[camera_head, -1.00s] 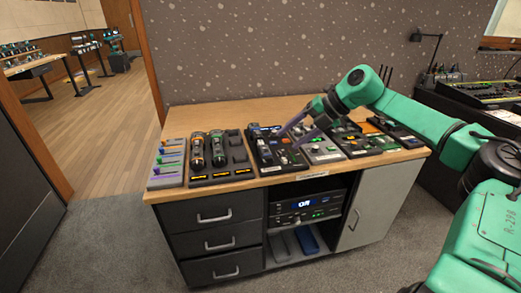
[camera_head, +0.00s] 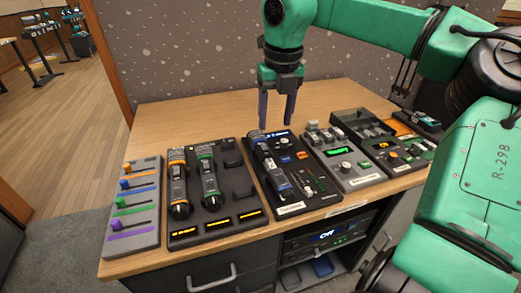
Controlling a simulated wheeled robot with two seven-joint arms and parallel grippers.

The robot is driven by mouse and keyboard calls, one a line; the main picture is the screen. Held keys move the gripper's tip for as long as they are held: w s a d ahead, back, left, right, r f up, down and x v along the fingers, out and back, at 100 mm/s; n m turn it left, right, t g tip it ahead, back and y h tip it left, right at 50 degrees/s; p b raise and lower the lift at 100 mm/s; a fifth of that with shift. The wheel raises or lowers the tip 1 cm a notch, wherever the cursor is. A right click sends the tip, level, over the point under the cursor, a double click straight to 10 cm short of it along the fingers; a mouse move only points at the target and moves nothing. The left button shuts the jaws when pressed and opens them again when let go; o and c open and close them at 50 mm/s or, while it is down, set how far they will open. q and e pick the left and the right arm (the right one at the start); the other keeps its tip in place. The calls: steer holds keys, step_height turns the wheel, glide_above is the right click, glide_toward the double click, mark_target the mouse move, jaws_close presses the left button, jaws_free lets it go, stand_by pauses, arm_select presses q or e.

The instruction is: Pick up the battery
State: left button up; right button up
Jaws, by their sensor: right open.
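I cannot tell for sure which thing is the battery. A black handheld device with a grey-blue middle (camera_head: 270,165) lies on a dark console (camera_head: 315,205). An orange-marked device (camera_head: 178,185) and a green-marked device (camera_head: 208,180) lie in a dark tray (camera_head: 190,232) to its left. Small pale blocks (camera_head: 365,133) sit in a dark compartment box at the back right. My left gripper is out of view.
A grey slider panel (camera_head: 132,205) lies at the left of the wooden desk (camera_head: 160,112). A grey panel with a green display (camera_head: 345,165) lies right of the console. The desk is bare along the back left. A speckled wall (camera_head: 180,50) stands behind.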

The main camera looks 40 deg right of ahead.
glide_toward(271, 163)
steer(key=f, duration=0.7)
steer(key=shift+w+d+f+b, duration=0.15)
steer(key=shift+w+f+b, duration=0.25)
steer(key=shift+w+f, duration=0.2)
steer(key=shift+f, duration=0.15)
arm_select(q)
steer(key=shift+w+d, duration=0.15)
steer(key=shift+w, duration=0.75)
arm_select(e)
jaws_close()
